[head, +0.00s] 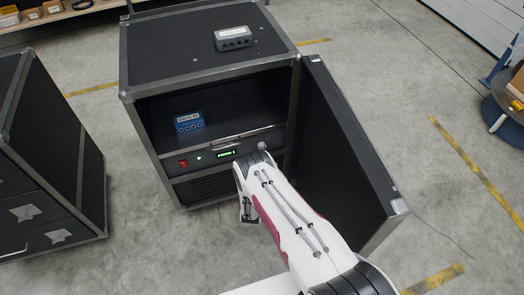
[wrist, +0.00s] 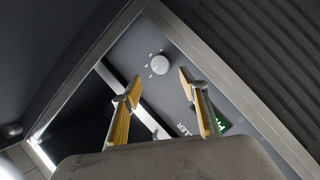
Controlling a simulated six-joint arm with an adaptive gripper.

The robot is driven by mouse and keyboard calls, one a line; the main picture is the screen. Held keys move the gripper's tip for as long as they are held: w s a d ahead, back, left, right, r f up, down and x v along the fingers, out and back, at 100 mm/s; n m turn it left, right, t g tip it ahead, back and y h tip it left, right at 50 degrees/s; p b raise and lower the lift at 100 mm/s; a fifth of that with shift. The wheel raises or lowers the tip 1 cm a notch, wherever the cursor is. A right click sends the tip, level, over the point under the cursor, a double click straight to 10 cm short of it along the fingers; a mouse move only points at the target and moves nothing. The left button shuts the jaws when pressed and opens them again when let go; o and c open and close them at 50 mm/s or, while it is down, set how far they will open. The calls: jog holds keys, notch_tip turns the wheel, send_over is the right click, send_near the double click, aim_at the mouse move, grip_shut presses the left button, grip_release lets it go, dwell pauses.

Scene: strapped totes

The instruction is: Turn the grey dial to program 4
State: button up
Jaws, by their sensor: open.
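The grey dial (wrist: 160,65) is a small round knob on the dark front panel (wrist: 188,62). White marks stand around it in the wrist view. My gripper (wrist: 159,75) is open, with its two yellow-lined fingers on either side of the dial in the picture. Nothing is between the fingertips that they touch; I cannot tell how far they are from the panel. The dial's pointer is too small to read. In the head view my arm covers much of the panel's right end, and my fingertips are hidden.
The black case (head: 143,100) has its door (head: 345,150) swung open at right, close beside my arm. A blue box (head: 189,122) sits on the shelf above the panel. A grey box (head: 233,39) lies on top. The panel has a red switch (head: 183,163) and green display (head: 227,154).

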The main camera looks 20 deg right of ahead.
aim_at(262, 146)
jog(key=shift+w, duration=0.15)
jog(key=x, duration=0.7)
jog(key=shift+d, duration=0.15)
dwell(0.6)
jog(key=shift+w+f, duration=0.15)
jog(key=shift+w, duration=0.05)
jog(key=c, duration=1.1)
